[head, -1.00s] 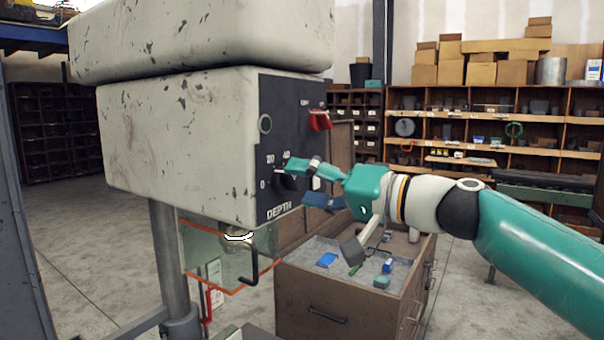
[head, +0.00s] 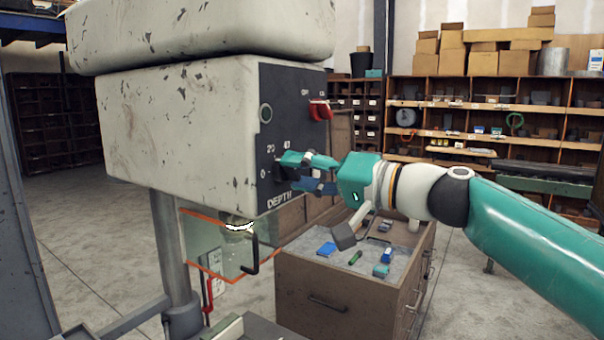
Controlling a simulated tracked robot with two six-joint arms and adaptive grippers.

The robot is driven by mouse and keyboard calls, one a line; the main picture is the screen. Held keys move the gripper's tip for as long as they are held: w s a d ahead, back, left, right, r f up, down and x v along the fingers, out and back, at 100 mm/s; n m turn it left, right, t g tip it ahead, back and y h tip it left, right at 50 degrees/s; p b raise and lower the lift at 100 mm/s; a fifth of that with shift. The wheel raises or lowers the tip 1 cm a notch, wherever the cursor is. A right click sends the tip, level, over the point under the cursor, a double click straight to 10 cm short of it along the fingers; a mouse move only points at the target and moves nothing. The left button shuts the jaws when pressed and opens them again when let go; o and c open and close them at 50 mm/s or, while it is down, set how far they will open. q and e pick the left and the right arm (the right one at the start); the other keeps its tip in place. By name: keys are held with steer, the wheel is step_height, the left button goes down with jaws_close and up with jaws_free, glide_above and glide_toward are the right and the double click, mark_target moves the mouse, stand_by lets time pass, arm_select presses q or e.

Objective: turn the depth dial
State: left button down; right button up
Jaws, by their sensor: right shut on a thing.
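The depth dial (head: 278,170) is a small dark knob on the black panel (head: 268,130) of the drill press head, above the word DEPTH and beside the scale marks. My right gripper (head: 284,169), green, reaches in from the right with its fingers shut on the dial. The fingers hide most of the dial, so its pointer setting cannot be read. My left gripper is not in view.
A clear guard with orange edges (head: 215,255) hangs below the head. A wooden drawer cabinet (head: 330,300) with small items on top stands under my right arm.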

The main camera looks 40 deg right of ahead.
steer(key=shift+f+m, duration=0.1)
steer(key=shift+m, duration=0.3)
steer(key=o, duration=1.1)
steer(key=shift+o, duration=0.2)
steer(key=shift+d, duration=0.1)
steer(key=v, duration=1.1)
steer(key=shift+s, duration=0.4)
steer(key=shift+d+f, duration=0.1)
steer(key=shift+f, duration=0.05)
